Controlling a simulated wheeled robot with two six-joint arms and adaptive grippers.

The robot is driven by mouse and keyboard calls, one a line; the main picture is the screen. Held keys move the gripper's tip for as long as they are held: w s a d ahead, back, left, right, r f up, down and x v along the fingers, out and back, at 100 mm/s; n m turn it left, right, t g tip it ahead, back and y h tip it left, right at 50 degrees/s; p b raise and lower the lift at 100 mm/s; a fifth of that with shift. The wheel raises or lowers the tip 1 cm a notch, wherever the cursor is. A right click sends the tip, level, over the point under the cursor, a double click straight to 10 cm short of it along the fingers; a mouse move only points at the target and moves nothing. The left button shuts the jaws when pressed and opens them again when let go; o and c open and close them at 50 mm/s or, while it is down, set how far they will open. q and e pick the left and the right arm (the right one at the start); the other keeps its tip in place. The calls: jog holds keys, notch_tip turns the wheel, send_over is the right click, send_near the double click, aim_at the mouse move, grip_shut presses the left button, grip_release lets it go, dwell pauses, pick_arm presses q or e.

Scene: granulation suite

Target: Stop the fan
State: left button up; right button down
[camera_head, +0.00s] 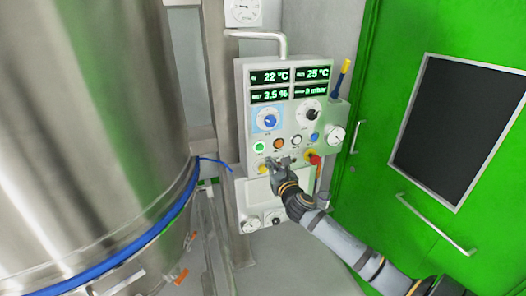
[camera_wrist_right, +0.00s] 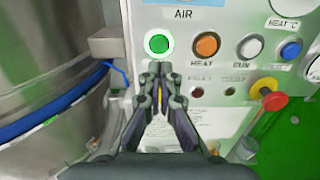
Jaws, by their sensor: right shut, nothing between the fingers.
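The control panel (camera_head: 240,110) stands upright with four lit displays, reading 22 °C, 25 °C, 3.5 % and a mbar value. A green button (camera_wrist_right: 158,44), bright in the middle, sits under the label AIR; it also shows in the head view (camera_head: 259,147). My right gripper (camera_wrist_right: 160,70) is shut and empty. Its fingertips appear just below the green button in the wrist view; I cannot tell whether they touch the panel. In the head view the right gripper (camera_head: 281,163) is at the panel's lower edge. My left gripper is not in view.
Right of the green button are an orange button (camera_wrist_right: 206,45), a white button (camera_wrist_right: 250,47) and a blue button (camera_wrist_right: 290,50). A red knob (camera_wrist_right: 273,101) with a yellow base juts out lower right. A steel vessel (camera_head: 90,110) stands left, a green door (camera_head: 385,80) right.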

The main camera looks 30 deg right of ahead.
aim_at(260, 148)
jog(key=p+x, duration=0.1)
jog(key=x, duration=0.2)
jog(key=p+x, duration=0.1)
jog(key=x, duration=0.2)
jog(key=shift+w+a+r, duration=0.1)
jog(key=shift+a+r, duration=0.05)
jog(key=shift+r, duration=0.05)
jog(key=shift+w+f, duration=0.2)
jog(key=shift+w, duration=0.3)
